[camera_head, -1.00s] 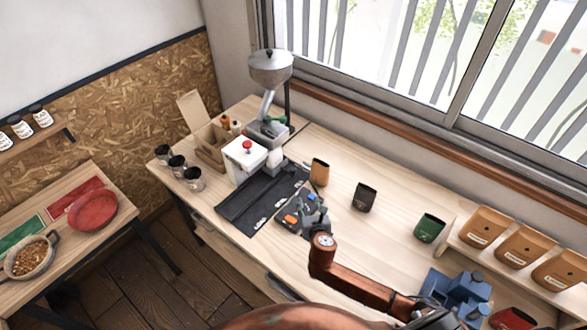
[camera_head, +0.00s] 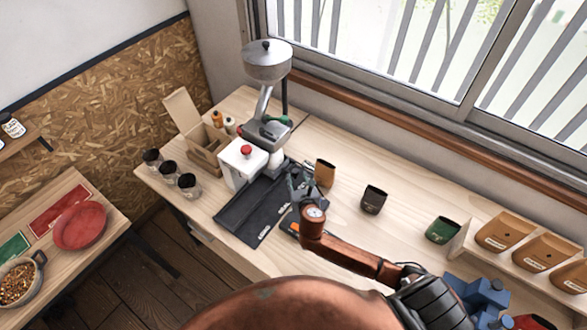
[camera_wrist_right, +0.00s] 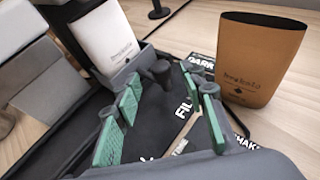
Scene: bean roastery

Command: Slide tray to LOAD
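A grey holder with a white bag (camera_wrist_right: 108,38) in it stands at the upper left of the right wrist view; it looks like the tray, though I cannot be sure. In the head view the white bag (camera_head: 276,161) shows beside the white box with the red button. My right gripper (camera_head: 299,183) is over the right part of the black mat (camera_head: 241,219). In the right wrist view its green-padded fingers (camera_wrist_right: 160,112) stand apart with nothing gripped between them. The holder is just beyond them. I cannot read a LOAD label. My left gripper is out of view.
A brown pouch (camera_wrist_right: 262,55) stands close to the right of the gripper. A dark pouch (camera_head: 374,199) and a green pouch (camera_head: 442,230) stand further right. The white box (camera_head: 242,163) and the metal hopper (camera_head: 267,62) are behind left. Bare wood lies between the pouches.

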